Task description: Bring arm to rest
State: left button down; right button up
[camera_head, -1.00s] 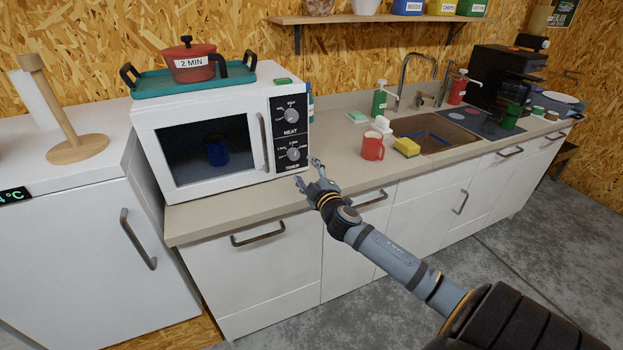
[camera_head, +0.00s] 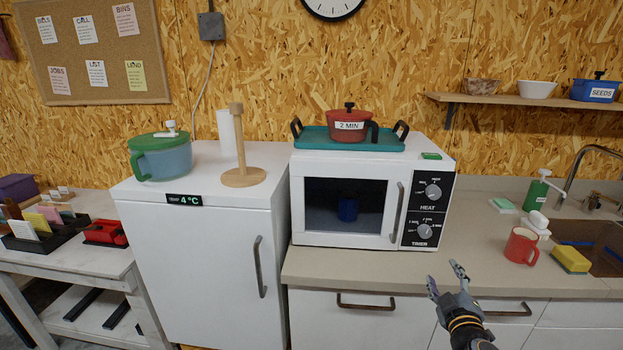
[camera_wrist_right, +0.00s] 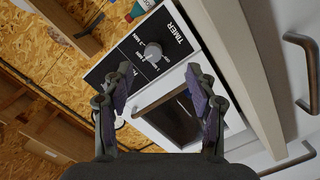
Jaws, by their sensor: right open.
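My right gripper (camera_head: 447,280) is open and empty in the head view, in front of the counter's front edge, below and to the right of the microwave. In the right wrist view its two fingers (camera_wrist_right: 160,105) are spread apart, with nothing between them but the microwave behind. My left gripper is in neither view.
The counter (camera_head: 360,270) carries a red mug (camera_head: 521,246) and a yellow sponge (camera_head: 571,260) right of the microwave. A drawer handle (camera_head: 366,306) juts out below. A white fridge (camera_head: 215,260) stands left. A teal tray (camera_head: 384,141) with a red pot (camera_head: 347,128) sits on the microwave.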

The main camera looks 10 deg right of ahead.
jog(key=s+a+f+m+g+h, duration=0.1)
jog(key=s+a+f+m+g, duration=0.1)
jog(key=s+f+m+g, duration=0.45)
jog(key=s+a+f+g+y, duration=0.3)
jog(key=s+a+f, duration=0.2)
jog(key=s+a, duration=0.25)
jog(key=s+a+f+g+y, duration=0.25)
jog(key=s+a+f, duration=0.35)
jog(key=s, duration=0.3)
notch_tip(320, 180, down, 26)
jog(key=s+d+g, duration=0.2)
jog(key=d, duration=0.1)
jog(key=s+d+f+g, duration=0.1)
jog(key=s+f, duration=1.5)
jog(key=s, duration=0.3)
jog(key=shift+p, duration=0.4)
